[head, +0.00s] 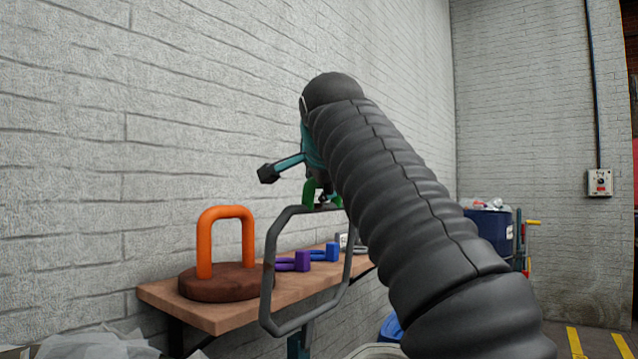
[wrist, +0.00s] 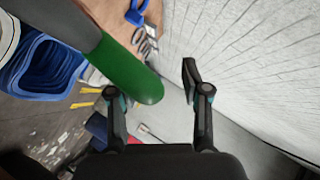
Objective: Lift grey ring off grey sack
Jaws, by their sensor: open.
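A large angular grey ring (head: 268,272) shows in the head view below my gripper, in front of the shelf. A crumpled light grey form (head: 95,344), possibly the grey sack, is cut off at the lower left; I see no contact between it and the ring. My gripper (wrist: 150,85) is open in the wrist view, with nothing clearly held. In the head view my gripper (head: 290,185) is mostly hidden by my arm, with one teal, black-tipped finger out to the left. A green rounded end (wrist: 143,84) on a dark grey bar appears near the left finger.
A wooden shelf (head: 215,318) on the wall holds an orange loop (head: 203,240) on a round brown base (head: 212,282), plus small purple (head: 303,261), blue (head: 332,252) and grey (head: 343,240) pieces. A blue bin (head: 490,232) stands at the back right. The brick wall is close on the left.

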